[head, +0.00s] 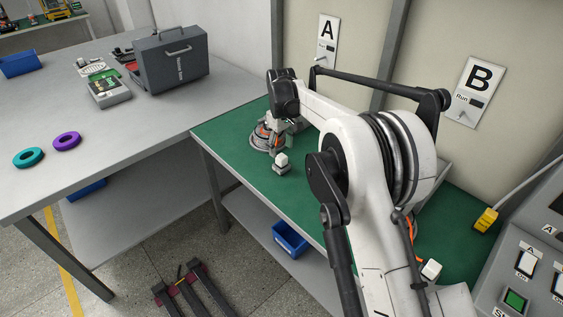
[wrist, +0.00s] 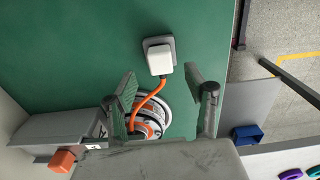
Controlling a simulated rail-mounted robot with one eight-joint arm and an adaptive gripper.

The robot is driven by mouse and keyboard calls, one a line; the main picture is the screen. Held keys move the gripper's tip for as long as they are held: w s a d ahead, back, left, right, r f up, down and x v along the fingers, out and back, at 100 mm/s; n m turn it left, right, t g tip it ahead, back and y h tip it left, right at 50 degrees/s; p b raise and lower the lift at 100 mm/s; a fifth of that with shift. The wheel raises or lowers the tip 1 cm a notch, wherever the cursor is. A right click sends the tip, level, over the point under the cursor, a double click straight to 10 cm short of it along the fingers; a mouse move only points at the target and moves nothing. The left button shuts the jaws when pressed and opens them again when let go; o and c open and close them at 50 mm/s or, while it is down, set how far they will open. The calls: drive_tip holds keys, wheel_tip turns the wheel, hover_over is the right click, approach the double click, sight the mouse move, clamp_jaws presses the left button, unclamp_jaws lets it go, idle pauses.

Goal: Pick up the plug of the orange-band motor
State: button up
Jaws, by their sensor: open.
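The motor (head: 266,138) stands on the green bench top under my gripper (head: 276,124); orange shows on it. In the wrist view the motor (wrist: 150,118) is partly hidden behind my gripper (wrist: 164,92). An orange cable runs from it to a white plug (wrist: 160,60). The plug sits on a small grey holder (wrist: 147,43), ahead of my fingertips and between their lines. In the head view the white plug (head: 282,159) stands in front of the motor. My gripper is open and empty, its fingers apart on both sides of the cable, not touching the plug.
Another white plug (head: 431,270) with an orange cable is at right, partly behind my arm. A yellow plug (head: 486,220) lies near the control panel (head: 530,265). A grey box with an orange block (wrist: 62,160) is left of my gripper. Bench around the plug is clear.

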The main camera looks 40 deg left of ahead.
sight(281, 156)
wheel_tip(281, 156, down, 5)
drive_tip(key=shift+s+d, duration=0.1)
drive_tip(key=shift+d, duration=0.05)
drive_tip(key=shift+c, duration=0.3)
clamp_jaws()
